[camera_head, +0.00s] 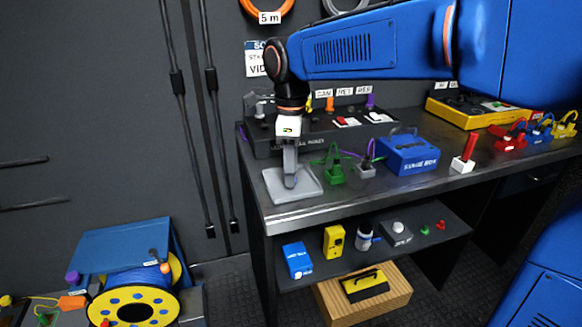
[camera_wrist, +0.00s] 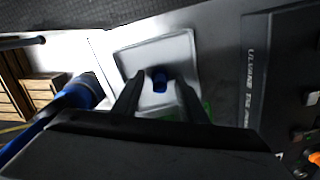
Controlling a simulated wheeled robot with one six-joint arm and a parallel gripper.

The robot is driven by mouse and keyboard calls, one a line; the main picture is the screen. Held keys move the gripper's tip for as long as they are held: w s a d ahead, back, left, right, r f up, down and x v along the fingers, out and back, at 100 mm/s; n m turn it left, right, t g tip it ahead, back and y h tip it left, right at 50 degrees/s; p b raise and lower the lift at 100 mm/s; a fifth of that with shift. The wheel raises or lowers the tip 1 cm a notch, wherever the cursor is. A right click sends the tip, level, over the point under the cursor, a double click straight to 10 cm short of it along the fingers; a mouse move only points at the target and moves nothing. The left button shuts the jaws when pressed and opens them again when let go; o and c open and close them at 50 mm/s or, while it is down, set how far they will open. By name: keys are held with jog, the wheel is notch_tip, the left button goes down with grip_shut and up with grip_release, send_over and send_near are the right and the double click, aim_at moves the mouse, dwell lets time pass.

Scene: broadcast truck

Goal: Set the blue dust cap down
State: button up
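The blue dust cap (camera_wrist: 159,84) is a small dark blue cylinder on the pale grey tray (camera_wrist: 183,50). In the wrist view it sits between my gripper's two dark fingertips (camera_wrist: 160,80), with a visible gap on each side. My gripper (camera_head: 291,178) is open and points down over the tray (camera_head: 311,187) at the bench's near left corner in the head view. The fingers mostly hide the cap in that view. I cannot tell the exact height of the fingertips above the tray.
Right of the tray are a green connector (camera_head: 336,172), a grey connector (camera_head: 367,167) and a blue box (camera_head: 409,156). A dark panel (camera_head: 262,144) stands behind. The lower shelf holds a blue box (camera_head: 297,260) and a yellow device (camera_head: 334,240). A yellow cable reel (camera_head: 133,309) is at lower left.

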jog(key=shift+r, duration=0.1)
notch_tip(320, 180, up, 12)
jog(key=s+d+f+n+t, duration=0.1)
jog(key=s+d+f+n, duration=0.35)
jog(key=d, duration=0.45)
jog(key=s+d+f+n+t, duration=0.1)
jog(key=s+d+f+n, duration=0.2)
jog(key=s+d+n, duration=0.35)
jog(key=s+d+f+n+t, duration=0.2)
jog(key=s+d+f+n, duration=0.6)
jog(key=f, duration=0.5)
jog(key=s+d, duration=0.2)
jog(key=d, duration=0.1)
jog(key=shift+s+d+f+t, duration=0.3)
jog(key=shift+d+f+t, duration=0.05)
jog(key=shift+d+t, duration=0.05)
